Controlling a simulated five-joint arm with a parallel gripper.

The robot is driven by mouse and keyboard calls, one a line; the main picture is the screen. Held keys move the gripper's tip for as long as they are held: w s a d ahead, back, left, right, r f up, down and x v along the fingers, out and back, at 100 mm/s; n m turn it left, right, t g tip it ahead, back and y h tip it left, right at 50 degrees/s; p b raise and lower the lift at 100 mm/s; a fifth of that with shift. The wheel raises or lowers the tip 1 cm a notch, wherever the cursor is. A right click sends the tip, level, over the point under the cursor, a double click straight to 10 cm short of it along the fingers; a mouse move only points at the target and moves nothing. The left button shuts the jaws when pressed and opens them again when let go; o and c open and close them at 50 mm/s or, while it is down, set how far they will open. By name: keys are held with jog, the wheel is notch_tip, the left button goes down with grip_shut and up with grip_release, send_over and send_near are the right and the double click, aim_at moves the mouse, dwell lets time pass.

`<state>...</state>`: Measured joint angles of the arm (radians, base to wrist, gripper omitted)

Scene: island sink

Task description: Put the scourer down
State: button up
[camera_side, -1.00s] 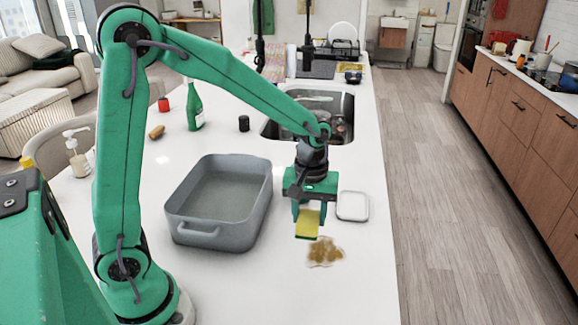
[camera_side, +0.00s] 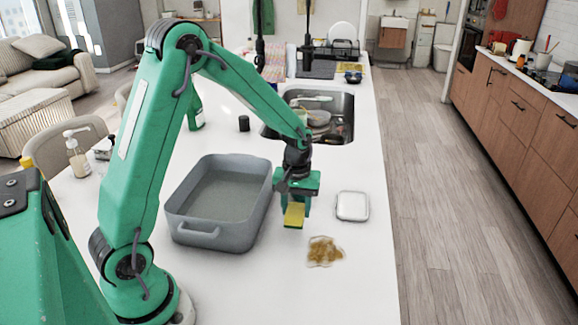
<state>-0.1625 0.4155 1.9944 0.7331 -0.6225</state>
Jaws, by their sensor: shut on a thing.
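The scourer (camera_side: 294,214) is a small yellow block with a dark green lower edge. My gripper (camera_side: 295,203) is shut on it and points down, between the grey basin and the white square dish. The scourer is upright in the jaws, close to the white counter; I cannot tell whether it touches it. A brown stain (camera_side: 324,251) lies on the counter in front and to the right of the scourer. The upper part of the scourer is hidden by the jaws.
The grey basin (camera_side: 218,235) stands left of my gripper, very near it. The white square dish (camera_side: 352,206) lies to the right. The sink (camera_side: 335,118) with dishes is behind. The counter (camera_side: 300,295) in front is clear apart from the stain.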

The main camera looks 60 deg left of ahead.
aim_at(295, 217)
jog(key=shift+w+a+f, duration=0.25)
jog(key=shift+a+f, duration=0.15)
jog(key=shift+a, duration=0.2)
jog(key=shift+f, duration=0.1)
jog(key=shift+f, duration=1.9)
jog(key=shift+f, duration=0.1)
jog(key=o, duration=1)
jog(key=shift+r, duration=0.2)
